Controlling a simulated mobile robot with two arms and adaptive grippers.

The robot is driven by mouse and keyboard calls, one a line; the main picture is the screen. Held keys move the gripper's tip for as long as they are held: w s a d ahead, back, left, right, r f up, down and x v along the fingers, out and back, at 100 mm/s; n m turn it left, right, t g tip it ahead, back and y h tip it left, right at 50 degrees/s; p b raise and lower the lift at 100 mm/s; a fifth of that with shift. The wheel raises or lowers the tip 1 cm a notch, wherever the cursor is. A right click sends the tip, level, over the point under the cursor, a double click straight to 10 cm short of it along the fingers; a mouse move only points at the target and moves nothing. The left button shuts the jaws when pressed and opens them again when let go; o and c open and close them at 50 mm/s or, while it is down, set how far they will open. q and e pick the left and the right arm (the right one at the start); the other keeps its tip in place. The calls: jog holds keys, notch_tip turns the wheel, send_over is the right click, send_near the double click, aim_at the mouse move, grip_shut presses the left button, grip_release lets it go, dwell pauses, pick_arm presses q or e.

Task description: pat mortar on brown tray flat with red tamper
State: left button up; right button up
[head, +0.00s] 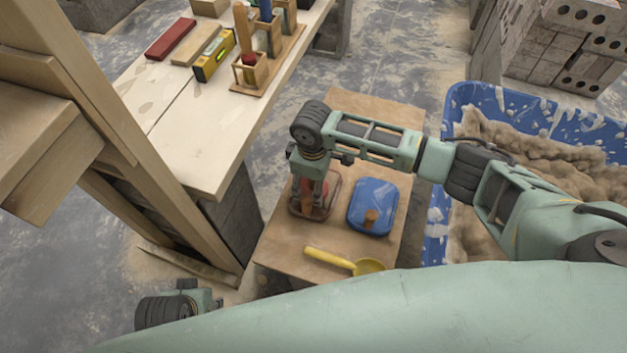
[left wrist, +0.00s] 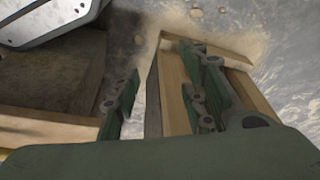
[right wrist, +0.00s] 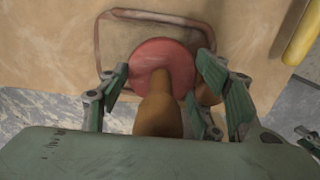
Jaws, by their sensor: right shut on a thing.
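My right gripper (head: 316,193) is shut on the red tamper (right wrist: 162,66), pointing down over the brown tray (head: 327,207). In the right wrist view, the tamper's round red head lies over the tray (right wrist: 110,35), and its wooden handle is between my fingers (right wrist: 165,85). The tamper hides much of the tray floor. I cannot tell whether the head touches mortar. My left gripper (left wrist: 160,95) is open and empty, away from the trays, near wooden boards.
A yellow scoop (head: 345,262) lies in front on the same wooden table (head: 275,250). A blue mortar tub (head: 470,97) stands right. The left workbench holds a tool rack (head: 275,75) and a level (head: 214,55).

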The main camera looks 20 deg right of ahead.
jog(key=shift+f, duration=0.7)
jog(key=shift+r, duration=0.25)
jog(key=shift+r+p, duration=0.25)
jog(key=shift+p, duration=0.35)
pick_arm(q)
notch_tip(320, 180, down, 6)
jog(key=s, duration=0.1)
jog(key=shift+p, duration=0.4)
pick_arm(e)
jog(key=shift+r, duration=0.3)
jog(key=shift+c, duration=0.2)
pick_arm(q)
jog(key=shift+s, duration=0.1)
